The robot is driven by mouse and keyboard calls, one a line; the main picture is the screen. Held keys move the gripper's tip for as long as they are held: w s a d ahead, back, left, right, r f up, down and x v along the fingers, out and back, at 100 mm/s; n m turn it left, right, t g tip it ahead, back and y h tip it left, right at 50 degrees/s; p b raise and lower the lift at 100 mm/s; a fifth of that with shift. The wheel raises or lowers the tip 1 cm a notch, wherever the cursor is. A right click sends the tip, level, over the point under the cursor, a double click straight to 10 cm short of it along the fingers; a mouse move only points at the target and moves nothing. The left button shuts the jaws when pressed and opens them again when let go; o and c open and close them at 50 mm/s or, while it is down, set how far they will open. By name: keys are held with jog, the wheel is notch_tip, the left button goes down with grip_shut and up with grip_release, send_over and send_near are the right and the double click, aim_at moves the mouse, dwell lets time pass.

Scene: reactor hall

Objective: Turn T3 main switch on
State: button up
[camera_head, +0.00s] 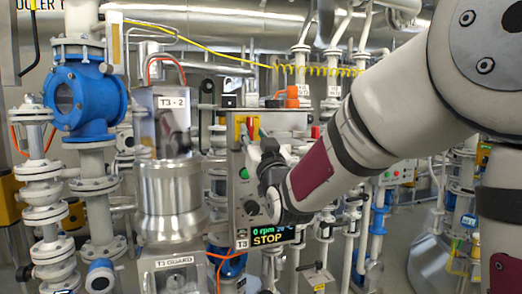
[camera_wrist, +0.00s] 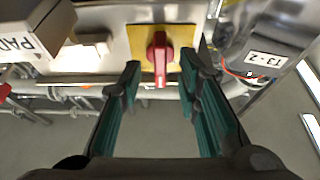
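The T3 main switch shows in the wrist view as a red rotary handle (camera_wrist: 160,58) on a yellow plate (camera_wrist: 137,42), its long axis running up and down in the picture. In the head view the yellow plate (camera_head: 239,127) is at the upper left of the T3 control panel (camera_head: 239,215), partly hidden by my gripper. My gripper (camera_wrist: 160,68) is open, with one teal-padded finger on each side of the handle in the picture. I see gaps on both sides; depth is hard to judge. The T3 display (camera_head: 267,236) reads 0 rpm and STOP.
The T3-2 vessel (camera_head: 172,115) stands left of the panel, with the T3 guard box (camera_head: 176,272) below. A grey box (camera_wrist: 38,35) protrudes beside the switch.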

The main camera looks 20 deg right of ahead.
jog(key=v, duration=1)
jog(key=shift+s, duration=0.15)
jog(key=shift+f, duration=0.15)
